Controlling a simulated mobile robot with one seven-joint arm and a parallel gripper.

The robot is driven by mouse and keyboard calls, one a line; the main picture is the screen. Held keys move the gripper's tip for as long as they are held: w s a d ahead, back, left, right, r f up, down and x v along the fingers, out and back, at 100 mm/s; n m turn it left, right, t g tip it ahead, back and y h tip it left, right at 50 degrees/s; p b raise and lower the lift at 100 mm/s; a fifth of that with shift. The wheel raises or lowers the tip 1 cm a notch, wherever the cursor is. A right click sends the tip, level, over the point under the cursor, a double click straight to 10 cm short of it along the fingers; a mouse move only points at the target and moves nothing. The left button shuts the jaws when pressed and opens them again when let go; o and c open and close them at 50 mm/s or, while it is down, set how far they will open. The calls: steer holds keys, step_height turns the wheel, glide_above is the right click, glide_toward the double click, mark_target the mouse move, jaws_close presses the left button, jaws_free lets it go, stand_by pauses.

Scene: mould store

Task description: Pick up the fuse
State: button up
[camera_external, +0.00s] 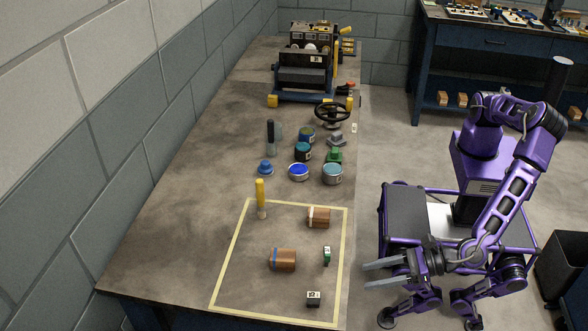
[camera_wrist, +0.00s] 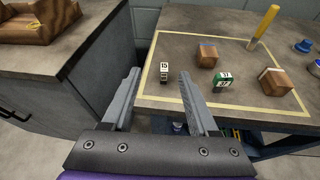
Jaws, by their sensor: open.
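A small black-and-white block (camera_external: 313,298) with a number stands near the front edge of the taped area; it also shows in the wrist view (camera_wrist: 164,72). A small green-and-white numbered block (camera_external: 327,255) stands farther back, also in the wrist view (camera_wrist: 224,80). I cannot tell for sure which of these is the fuse. My gripper (camera_external: 366,275) is open and empty, just off the table's right edge in the external view. In the wrist view my fingers (camera_wrist: 159,73) spread wide, with the black-and-white block seen between their tips, farther off.
The table's left side is clear.

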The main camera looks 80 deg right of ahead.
glide_toward(313, 297)
steer(key=shift+n, duration=0.3)
steer(key=w+f, duration=0.1)
steer(key=w+f+b, duration=0.1)
steer(key=w, duration=0.1)
steer(key=shift+w+d+f, duration=0.1)
steer(key=shift+w+f, duration=0.05)
steer(key=shift+w, duration=0.15)
steer(key=shift+b+x, duration=0.6)
steer(key=shift+x, duration=2.45)
steer(key=shift+f, duration=0.15)
jaws_close()
